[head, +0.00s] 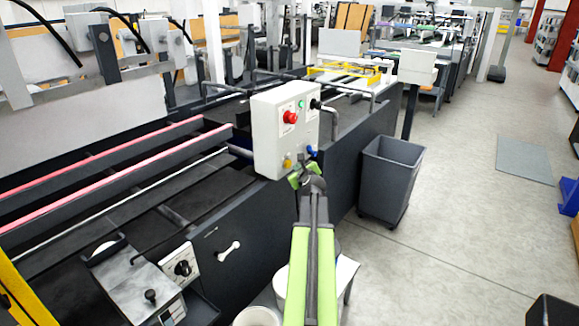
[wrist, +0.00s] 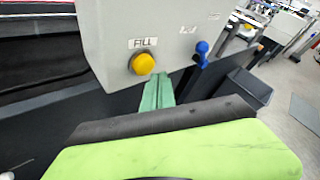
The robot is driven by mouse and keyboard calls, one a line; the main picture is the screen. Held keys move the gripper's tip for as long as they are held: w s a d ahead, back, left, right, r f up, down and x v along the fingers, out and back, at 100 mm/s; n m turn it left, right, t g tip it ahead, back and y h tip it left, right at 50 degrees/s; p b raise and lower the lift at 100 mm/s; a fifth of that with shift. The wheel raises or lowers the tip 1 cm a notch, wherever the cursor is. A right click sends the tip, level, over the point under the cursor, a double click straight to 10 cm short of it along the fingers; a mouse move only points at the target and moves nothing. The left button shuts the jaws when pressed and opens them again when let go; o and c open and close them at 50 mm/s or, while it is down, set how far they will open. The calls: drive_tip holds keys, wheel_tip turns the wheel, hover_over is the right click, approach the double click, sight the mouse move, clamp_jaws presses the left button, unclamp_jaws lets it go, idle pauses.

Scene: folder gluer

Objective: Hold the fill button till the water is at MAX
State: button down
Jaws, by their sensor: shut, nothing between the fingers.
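The yellow fill button (wrist: 143,64) sits low on the grey control box, under a "FILL" label (wrist: 144,43). It also shows in the head view (head: 287,163). My gripper (wrist: 160,82) has green fingers, shut and empty. In the wrist view its tips are just right of and slightly below the button, apart from it in the picture; whether they touch the box, I cannot tell. In the head view my gripper (head: 300,175) is below the box's lower edge area. No water, level gauge or MAX mark can be made out.
The control box (head: 264,125) also carries a red button (head: 290,117), a green button (head: 301,104) and a black knob (head: 315,104). A blue lever (wrist: 202,50) is right of the fill button.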

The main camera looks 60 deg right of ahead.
drive_tip(key=shift+w, duration=0.15)
drive_tip(key=shift+w, duration=0.25)
drive_tip(key=shift+w, duration=0.55)
idle(2.5)
idle(0.5)
drive_tip(key=shift+s, duration=0.95)
drive_tip(key=shift+s, duration=0.1)
drive_tip(key=shift+s, duration=2.4)
drive_tip(key=shift+r, duration=0.1)
